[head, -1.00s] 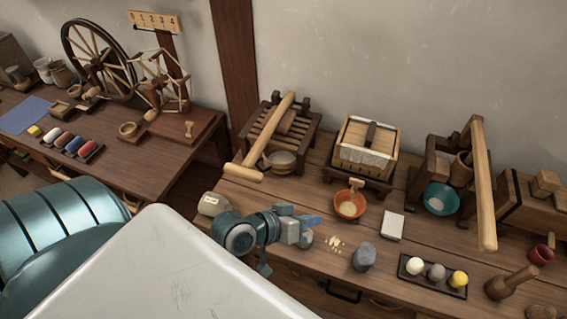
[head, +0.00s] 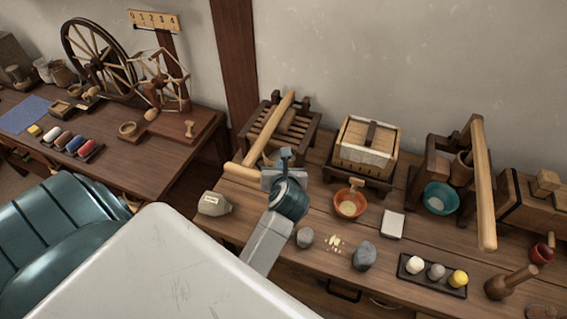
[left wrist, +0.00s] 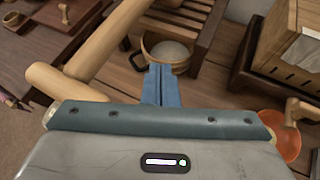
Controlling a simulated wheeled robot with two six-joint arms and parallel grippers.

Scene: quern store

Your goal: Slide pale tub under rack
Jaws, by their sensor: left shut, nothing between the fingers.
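The pale tub (left wrist: 168,54) is a round, light wooden tub with pale contents. It sits at the front of the slatted wooden rack (left wrist: 188,24), by the front edge of the slats. How far under them it reaches I cannot tell. In the head view the rack (head: 306,127) stands at the back of the bench, and my left gripper hides most of the tub. My left gripper (head: 285,153) is shut and empty. In the left wrist view its blue fingertips (left wrist: 160,68) overlap the tub's near rim; contact is unclear. My right gripper is not in view.
A long wooden T-shaped bar (head: 271,128) leans across the rack's left side. An orange bowl (head: 350,203) and a wooden press box (head: 367,146) stand to the right.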

